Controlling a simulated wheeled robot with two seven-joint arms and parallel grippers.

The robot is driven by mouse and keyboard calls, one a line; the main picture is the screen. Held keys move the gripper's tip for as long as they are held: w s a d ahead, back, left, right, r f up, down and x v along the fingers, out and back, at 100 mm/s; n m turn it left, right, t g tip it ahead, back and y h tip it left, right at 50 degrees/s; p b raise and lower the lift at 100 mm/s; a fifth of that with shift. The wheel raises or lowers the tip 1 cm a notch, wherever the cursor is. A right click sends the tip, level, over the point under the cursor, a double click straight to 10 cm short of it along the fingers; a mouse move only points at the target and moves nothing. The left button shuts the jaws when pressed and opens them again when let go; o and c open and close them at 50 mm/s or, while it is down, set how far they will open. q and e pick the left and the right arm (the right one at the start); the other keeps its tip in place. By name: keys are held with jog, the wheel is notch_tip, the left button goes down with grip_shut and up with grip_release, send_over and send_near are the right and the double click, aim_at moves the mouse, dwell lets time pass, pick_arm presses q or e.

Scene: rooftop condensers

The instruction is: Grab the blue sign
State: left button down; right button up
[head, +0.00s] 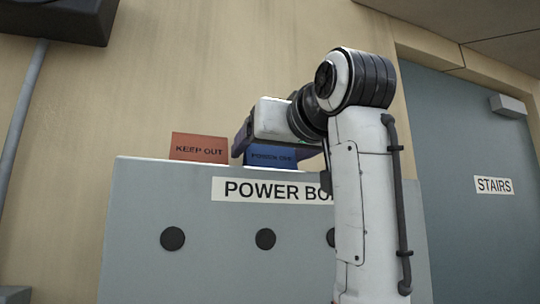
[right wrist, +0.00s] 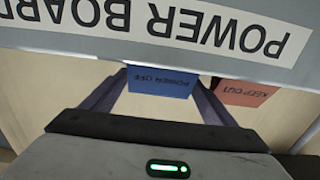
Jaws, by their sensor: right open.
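The blue sign (head: 272,157), lettered "POWER OFF", stands on top of the grey power board, partly covered by my right arm in the head view. It also shows in the right wrist view (right wrist: 160,82), upside down there. My right gripper (head: 243,145) is at the sign, above the board's top edge. In the right wrist view, its two dark fingers (right wrist: 160,88) are spread with the blue sign between their ends, and gaps show beside the sign. Whether either finger touches it, I cannot tell. My left gripper is not in view.
A red "KEEP OUT" sign (head: 199,148) stands close to the left of the blue one, near one finger in the wrist view. The power board (head: 200,270) has dark round knobs. A wall rises behind. A "STAIRS" door (head: 470,240) is at the right.

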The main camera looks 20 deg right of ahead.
jog(key=shift+w, duration=0.1)
jog(key=shift+c, duration=0.2)
jog(key=c, duration=0.7)
jog(key=shift+c, duration=0.4)
jog(key=shift+r, duration=0.1)
